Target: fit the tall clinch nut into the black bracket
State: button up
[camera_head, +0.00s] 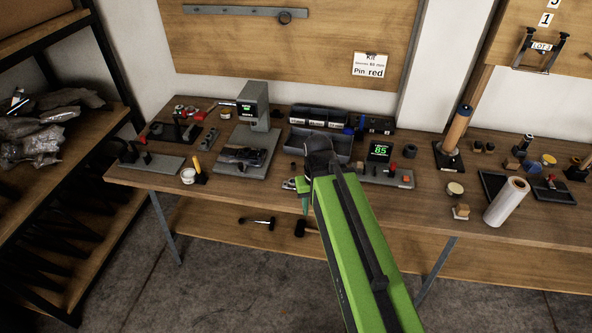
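My green arm reaches up from the lower right, and my gripper (304,201) is at its end, over the front edge of the workbench. The arm hides most of the gripper, so its opening and anything in it cannot be made out. A black part (243,156), perhaps the black bracket, lies on the grey base of the bench press (253,106), left of my gripper and apart from it. I cannot pick out the tall clinch nut for sure; small metal pieces (289,184) lie just left of the gripper.
The wooden workbench (420,200) carries dark bins (322,145), a device reading 85 (381,150), a paper roll (507,201) and a dark tray (492,186). A brown post (458,128) stands right. A shelf rack (60,190) is at left. Bare floor lies in front.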

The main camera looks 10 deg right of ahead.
aim_at(247, 153)
jog(key=z, duration=0.8)
jog(key=i, duration=1.15)
jog(key=u, duration=0.7)
jog(key=k, duration=0.15)
jog(key=u, duration=2.75)
jog(key=i, duration=0.6)
jog(key=u, duration=0.2)
jog(key=k, duration=0.55)
jog(key=z, duration=0.25)
jog(key=i, duration=0.3)
jog(key=u, duration=0.1)
